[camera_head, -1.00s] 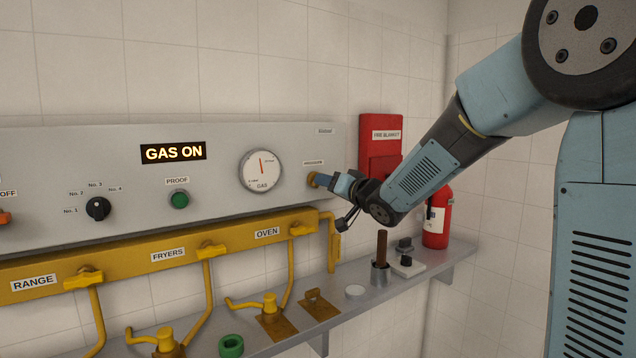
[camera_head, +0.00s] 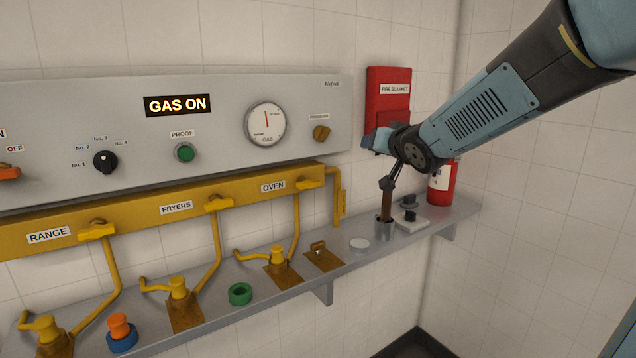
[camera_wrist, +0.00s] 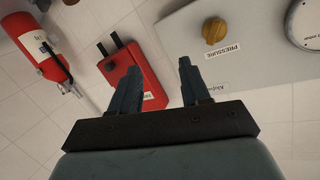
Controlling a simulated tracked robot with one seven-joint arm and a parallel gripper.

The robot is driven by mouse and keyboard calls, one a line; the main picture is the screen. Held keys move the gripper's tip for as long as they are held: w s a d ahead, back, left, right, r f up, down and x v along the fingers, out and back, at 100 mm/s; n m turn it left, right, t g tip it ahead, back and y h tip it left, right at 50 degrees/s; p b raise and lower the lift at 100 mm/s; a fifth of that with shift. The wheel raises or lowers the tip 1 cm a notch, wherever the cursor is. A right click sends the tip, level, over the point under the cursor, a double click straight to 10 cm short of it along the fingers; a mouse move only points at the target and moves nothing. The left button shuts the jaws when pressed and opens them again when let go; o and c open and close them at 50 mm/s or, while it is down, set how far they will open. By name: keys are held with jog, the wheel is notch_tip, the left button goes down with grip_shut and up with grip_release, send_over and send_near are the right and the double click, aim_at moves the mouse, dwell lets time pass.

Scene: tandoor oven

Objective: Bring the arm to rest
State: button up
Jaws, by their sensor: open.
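The fire blanket box (camera_wrist: 134,80) shows behind the left finger there. The brass pressure knob (camera_head: 321,133) on the grey gas panel (camera_head: 225,97) is apart from my gripper, to its left; it also shows in the wrist view (camera_wrist: 214,30). The sign on the panel (camera_head: 178,105) reads GAS ON.
A yellow gas pipe (camera_head: 130,217) with several valves runs under the panel. A fire extinguisher (camera_head: 440,185) stands at the right end.

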jog(key=s+d+f+m+g+h, duration=0.1)
jog(key=s+d+f+g+h, duration=0.1)
jog(key=s+d, duration=0.3)
jog(key=s+d+f+g+h, duration=0.1)
jog(key=s+d+h, duration=0.2)
jog(key=s, duration=0.4)
jog(key=s+f+g, duration=0.3)
jog(key=s, duration=0.6)
jog(key=s+d+f+n+g+y, duration=0.1)
jog(key=s+f+g, duration=0.2)
jog(key=s, duration=0.6)
jog(key=shift+s+d+f, duration=0.15)
jog(key=shift+s+f, duration=0.15)
jog(key=shift+c, duration=0.4)
